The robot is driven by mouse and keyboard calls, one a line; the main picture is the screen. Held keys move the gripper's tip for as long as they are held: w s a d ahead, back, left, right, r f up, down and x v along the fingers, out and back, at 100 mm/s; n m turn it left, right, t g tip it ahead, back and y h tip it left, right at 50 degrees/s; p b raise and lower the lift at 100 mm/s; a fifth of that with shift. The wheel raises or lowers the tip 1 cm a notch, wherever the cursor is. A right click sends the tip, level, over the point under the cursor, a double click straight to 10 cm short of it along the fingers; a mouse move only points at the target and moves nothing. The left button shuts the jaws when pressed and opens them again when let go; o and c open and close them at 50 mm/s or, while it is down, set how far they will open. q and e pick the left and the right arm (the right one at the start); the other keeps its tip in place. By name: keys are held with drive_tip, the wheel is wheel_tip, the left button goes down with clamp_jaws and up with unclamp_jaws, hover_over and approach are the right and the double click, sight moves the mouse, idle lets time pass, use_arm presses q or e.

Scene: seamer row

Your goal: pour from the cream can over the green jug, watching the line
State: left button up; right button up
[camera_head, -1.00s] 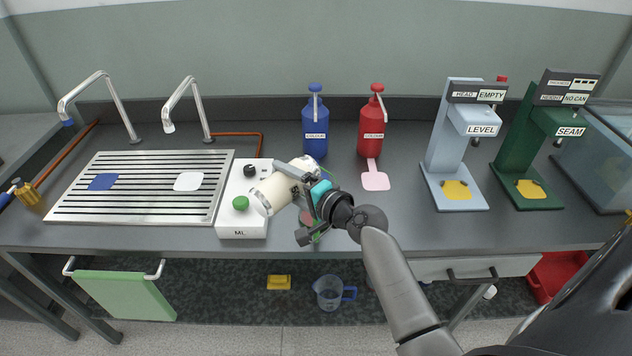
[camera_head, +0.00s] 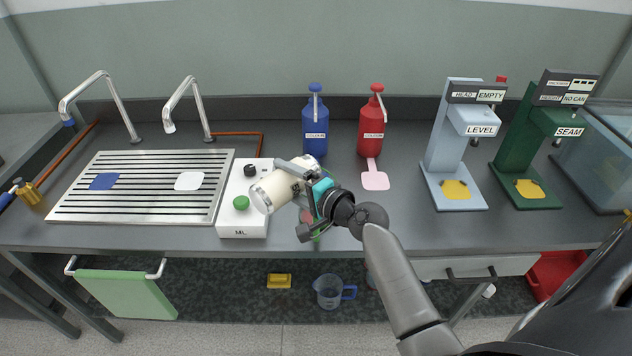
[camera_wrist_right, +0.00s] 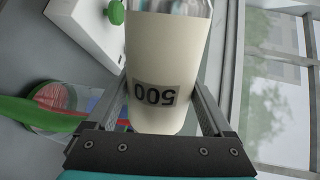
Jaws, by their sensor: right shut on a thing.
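My right gripper (camera_head: 300,194) is shut on the cream can (camera_head: 273,193) and holds it tilted above the bench, beside the white ML box (camera_head: 242,222). In the right wrist view the can (camera_wrist_right: 158,55) sits between the fingers, its "500" label upside down. A shiny end shows at the top there. The green jug (camera_wrist_right: 60,101) shows at the left of that view, clear-walled with a green handle and reddish marks. In the head view my gripper mostly hides it. I cannot make out its line or any stream. My left gripper is not in view.
A blue bottle (camera_head: 315,134) and a red bottle (camera_head: 372,134) stand behind the can. A slatted drainer (camera_head: 140,205) lies left, with two taps. The LEVEL (camera_head: 455,145) and SEAM (camera_head: 540,140) machines stand right. A blue-handled jug (camera_head: 328,292) is below the bench.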

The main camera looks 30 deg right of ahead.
drive_tip(key=shift+w+d+r+m+y+p, duration=0.1)
drive_tip(key=shift+d+r+m+y+p, duration=0.2)
drive_tip(key=shift+r+m+p, duration=0.25)
drive_tip(key=shift+d+r+m+y+p, duration=0.25)
drive_tip(key=shift+r+m+p, duration=0.1)
drive_tip(key=shift+m+p, duration=0.4)
idle(2.0)
